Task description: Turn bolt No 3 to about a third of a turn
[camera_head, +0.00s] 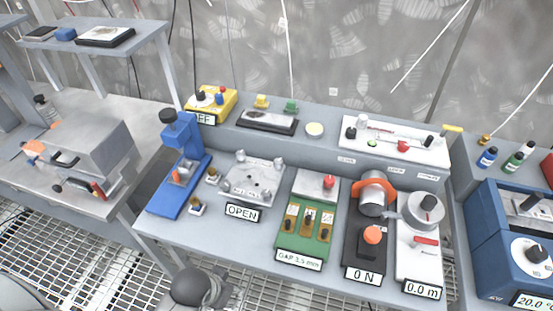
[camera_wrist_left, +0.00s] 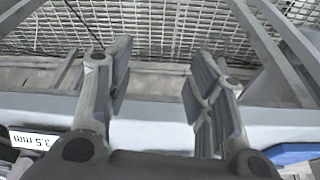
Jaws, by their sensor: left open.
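A light metal plate (camera_head: 254,180) with raised round bolt-like parts at its corners lies on the bench behind the OPEN sign (camera_head: 241,212). Any bolt numbers are too small to read, so I cannot tell which is No 3. My left gripper (camera_head: 200,288) is a dark rounded shape at the bottom of the head view, in front of the bench and apart from the plate. In the left wrist view my left gripper (camera_wrist_left: 157,80) is open, with nothing between its fingers. The bench's front edge and floor grating lie beyond them. My right gripper is not in view.
A blue stand (camera_head: 182,165) is left of the plate. A green gauge block (camera_head: 303,235), a black device with an orange knob (camera_head: 372,237) and a white dial unit (camera_head: 425,215) are to its right. Several small items line the back shelf. Floor grating (camera_head: 110,265) shows in front.

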